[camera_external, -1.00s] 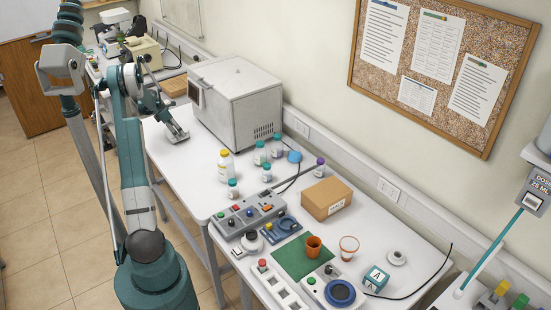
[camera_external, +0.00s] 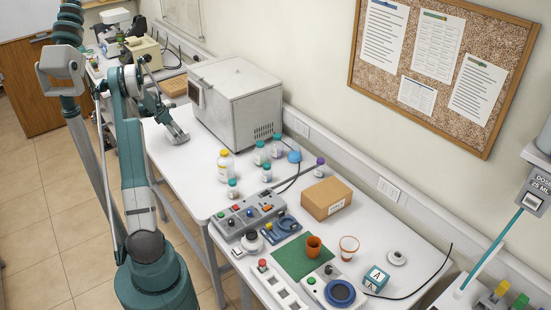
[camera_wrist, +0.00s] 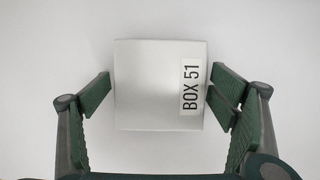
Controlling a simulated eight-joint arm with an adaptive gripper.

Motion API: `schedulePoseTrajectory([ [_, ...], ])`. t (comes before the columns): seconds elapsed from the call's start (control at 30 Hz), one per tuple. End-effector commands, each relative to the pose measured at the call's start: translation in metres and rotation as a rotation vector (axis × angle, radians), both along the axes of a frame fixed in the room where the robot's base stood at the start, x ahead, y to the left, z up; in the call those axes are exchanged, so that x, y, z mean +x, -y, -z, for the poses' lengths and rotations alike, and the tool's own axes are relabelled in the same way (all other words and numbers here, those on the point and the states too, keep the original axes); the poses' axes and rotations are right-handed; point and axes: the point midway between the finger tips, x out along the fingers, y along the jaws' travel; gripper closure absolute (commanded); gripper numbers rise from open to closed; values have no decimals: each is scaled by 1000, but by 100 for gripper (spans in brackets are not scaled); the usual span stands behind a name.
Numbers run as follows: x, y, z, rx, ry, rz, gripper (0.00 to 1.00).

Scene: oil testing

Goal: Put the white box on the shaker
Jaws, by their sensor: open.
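The white box (camera_wrist: 150,85), labelled "BOX 51", lies on a white surface in the wrist view, seen from above. My gripper (camera_wrist: 158,98) is open, with one finger on either side of the box; whether they touch it is hard to tell. In the external view my gripper (camera_external: 179,136) is low over the far left part of the table, in front of the large grey oven-like unit; the box cannot be made out there. A white device with a round blue top (camera_external: 341,292), possibly the shaker, stands at the front of the near table.
A large grey unit (camera_external: 240,105) stands against the wall beside my gripper. Several bottles (camera_external: 226,164), a cardboard box (camera_external: 326,200), a grey control panel (camera_external: 248,214), an orange cup (camera_external: 314,246) and a cube marked A (camera_external: 375,279) occupy the tables.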

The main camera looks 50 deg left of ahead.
Motion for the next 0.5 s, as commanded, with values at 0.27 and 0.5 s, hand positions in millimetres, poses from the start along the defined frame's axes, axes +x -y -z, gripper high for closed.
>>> schedulePoseTrajectory([
  [0.27, -1, 0, -6, 0, 0, 0, 16],
  [0.5, -11, 0, -29, 0, 0, -1, 16],
])
